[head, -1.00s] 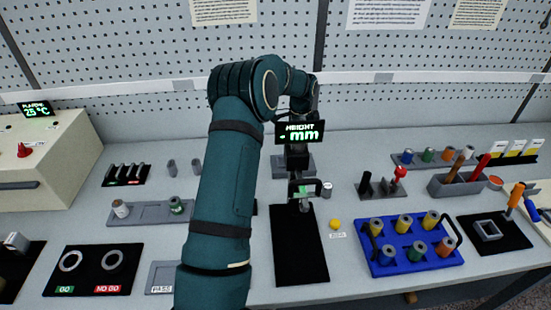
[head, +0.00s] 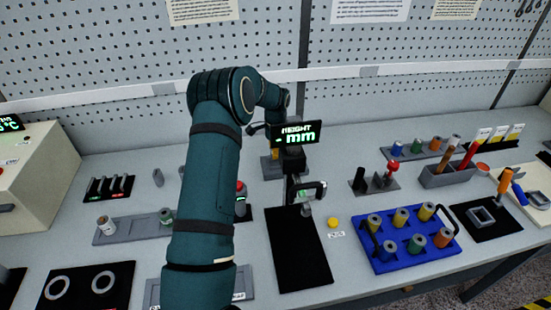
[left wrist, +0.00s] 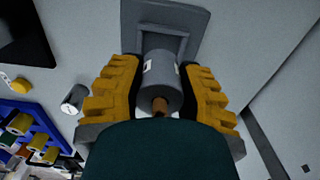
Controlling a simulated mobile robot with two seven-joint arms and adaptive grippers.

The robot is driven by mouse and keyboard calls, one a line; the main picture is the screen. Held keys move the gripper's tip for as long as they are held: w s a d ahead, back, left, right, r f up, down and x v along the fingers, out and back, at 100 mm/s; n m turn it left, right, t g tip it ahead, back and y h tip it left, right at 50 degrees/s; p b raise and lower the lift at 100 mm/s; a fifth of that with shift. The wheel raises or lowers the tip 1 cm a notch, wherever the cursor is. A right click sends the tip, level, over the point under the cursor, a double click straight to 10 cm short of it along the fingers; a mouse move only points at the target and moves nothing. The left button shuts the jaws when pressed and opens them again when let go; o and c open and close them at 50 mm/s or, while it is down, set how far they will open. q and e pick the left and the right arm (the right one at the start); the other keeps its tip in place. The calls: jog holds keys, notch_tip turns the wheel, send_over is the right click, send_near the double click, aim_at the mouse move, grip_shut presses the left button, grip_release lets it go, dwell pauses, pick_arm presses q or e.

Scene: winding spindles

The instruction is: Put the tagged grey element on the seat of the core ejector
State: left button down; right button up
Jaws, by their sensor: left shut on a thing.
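The tagged grey element (left wrist: 162,82) is a grey cylinder with a small white tag and a copper-brown core end facing the wrist camera. My left gripper (left wrist: 160,74) is shut on it, one yellow finger on each side. Beyond the element is a grey plate with a raised square frame (left wrist: 160,14), probably the seat of the core ejector. The element's far end overlaps the frame in this view; I cannot tell whether they touch. In the head view, the height gauge display (head: 296,134) and my arm largely hide the gripper and element. My right gripper is not in view.
The height gauge stands at the back of a black mat (head: 300,262). A yellow button (head: 333,222) and a blue tray of spools (head: 378,262) are to its right. A red-knobbed stand (head: 385,182) is behind the tray. A small metal cylinder (left wrist: 73,98) stands near the gripper.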

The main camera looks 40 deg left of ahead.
aim_at(276, 164)
pick_arm(q)
jog(key=shift+f, duration=1.85)
jog(key=shift+f, duration=0.1)
jog(key=c, duration=0.7)
grip_release()
notch_tip(276, 164, up, 12)
jog(key=shift+r, duration=0.15)
jog(key=shift+s, duration=0.1)
